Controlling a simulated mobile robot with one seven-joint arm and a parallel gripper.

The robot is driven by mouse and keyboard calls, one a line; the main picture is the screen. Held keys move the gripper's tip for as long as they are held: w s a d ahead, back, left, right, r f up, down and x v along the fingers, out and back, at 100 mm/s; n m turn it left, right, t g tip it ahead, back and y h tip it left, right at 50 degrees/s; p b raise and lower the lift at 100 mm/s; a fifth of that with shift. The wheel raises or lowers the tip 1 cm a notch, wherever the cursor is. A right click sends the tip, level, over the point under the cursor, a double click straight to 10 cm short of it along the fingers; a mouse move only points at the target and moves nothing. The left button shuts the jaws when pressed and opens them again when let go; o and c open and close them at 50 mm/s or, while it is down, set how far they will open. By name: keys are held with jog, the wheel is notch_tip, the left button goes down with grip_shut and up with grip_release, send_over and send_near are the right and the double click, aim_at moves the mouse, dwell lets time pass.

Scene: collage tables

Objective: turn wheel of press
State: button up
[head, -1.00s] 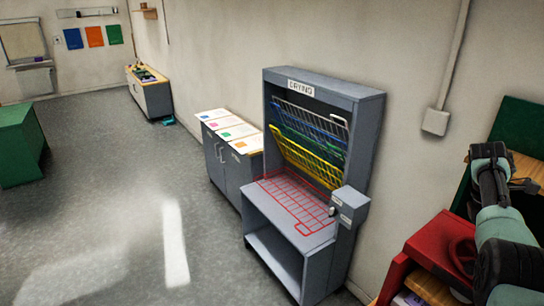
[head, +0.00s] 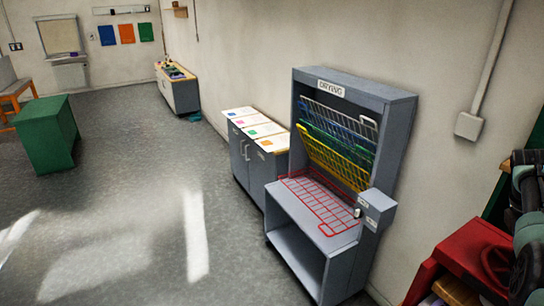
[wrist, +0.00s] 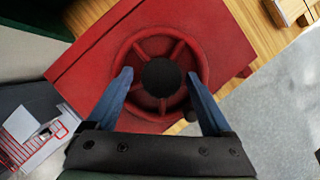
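The press is a red block (wrist: 88,72) with a round red spoked wheel (wrist: 160,36) and a dark round hub (wrist: 160,77), near the top middle of the wrist view. In the head view the red press (head: 470,248) is at the lower right, its wheel (head: 494,262) partly hidden by my arm. My gripper (wrist: 158,75) is open and empty. Its two blue fingers point at the wheel, their tips on either side of the hub, within the wheel's outline. I cannot tell whether they touch it. In the head view my fingers cannot be made out.
A grey drying rack (head: 398,95) with coloured wire shelves stands left of the press. Beyond it is a grey cabinet (head: 240,160) with sheets on top. A green block (head: 45,135) stands at the far left. The floor (head: 130,200) between is clear.

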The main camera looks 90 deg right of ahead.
jog(key=shift+o, duration=0.3)
jog(key=shift+f, duration=0.1)
jog(key=a+b+v, duration=0.1)
jog(key=b+v, duration=0.2)
jog(key=v, duration=1)
jog(key=shift+d, duration=0.45)
